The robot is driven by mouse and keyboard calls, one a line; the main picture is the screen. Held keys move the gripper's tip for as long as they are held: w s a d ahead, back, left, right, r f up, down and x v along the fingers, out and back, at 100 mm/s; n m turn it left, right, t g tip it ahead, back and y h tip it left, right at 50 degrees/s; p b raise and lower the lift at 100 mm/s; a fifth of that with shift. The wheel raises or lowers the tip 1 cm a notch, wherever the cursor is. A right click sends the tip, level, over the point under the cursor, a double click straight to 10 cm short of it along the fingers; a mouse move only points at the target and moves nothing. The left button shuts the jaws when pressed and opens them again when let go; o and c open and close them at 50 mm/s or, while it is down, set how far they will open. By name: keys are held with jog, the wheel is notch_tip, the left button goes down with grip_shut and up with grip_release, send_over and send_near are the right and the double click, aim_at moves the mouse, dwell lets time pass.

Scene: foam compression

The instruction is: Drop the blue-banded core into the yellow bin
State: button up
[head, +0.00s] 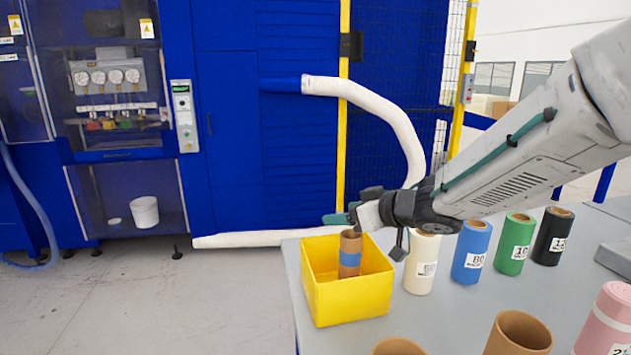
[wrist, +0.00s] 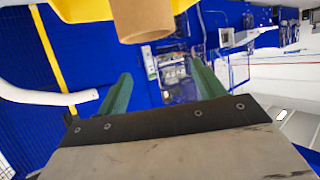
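The brown cardboard core with a blue band (head: 349,258) is upright inside the yellow bin (head: 347,307), its top above the near rim in the head view. Whether it rests on the bin floor is hidden. My gripper (head: 342,214) is level with the core's top, just above the bin. In the wrist view my gripper (wrist: 160,72) has its two green fingers spread apart with nothing between them. The core's open end (wrist: 145,25) shows beyond the fingertips, and a strip of the yellow bin (wrist: 80,9) shows at the top edge.
To the bin's right stand a cream roll (head: 422,265), a blue roll (head: 470,252), a green roll (head: 514,245) and a black roll (head: 553,237). Brown cores (head: 520,333) and a pink roll (head: 607,322) are at the front. Blue machinery (head: 230,130) stands behind the grey table.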

jog(key=v, duration=0.7)
jog(key=shift+s+d, duration=0.25)
jog(key=shift+d, duration=0.05)
jog(key=shift+s+r, duration=0.1)
jog(key=shift+r, duration=0.05)
